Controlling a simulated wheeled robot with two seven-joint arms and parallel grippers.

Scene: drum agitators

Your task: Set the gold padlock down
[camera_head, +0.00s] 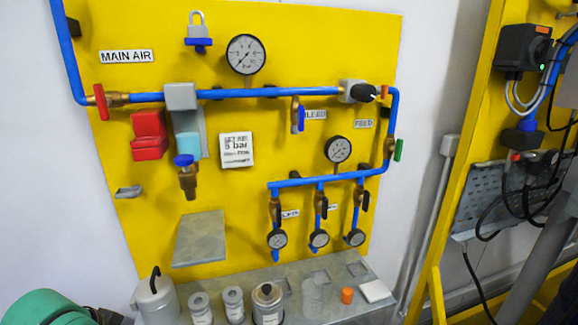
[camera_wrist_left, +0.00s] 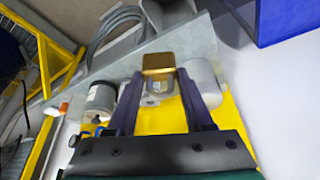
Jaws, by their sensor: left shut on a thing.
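The gold padlock (camera_wrist_left: 158,62) shows in the left wrist view, between the fingertips of my left gripper (camera_wrist_left: 159,80). The gripper is shut on it. Behind the padlock are canisters and the grey bench top, upside down in this view; I cannot tell whether the padlock touches anything. In the head view a green part of my left arm shows at the bottom left, while the gripper and gold padlock are out of sight. My right gripper is not in view.
The grey bench (camera_head: 215,310) carries a hooked canister (camera_head: 156,302), several grey cans, an orange piece (camera_head: 347,296) and a white block (camera_head: 376,291). Above it are a grey plate (camera_head: 200,240) and the yellow board (camera_head: 130,225) with blue pipes, valves, gauges and a silver padlock (camera_head: 197,28).

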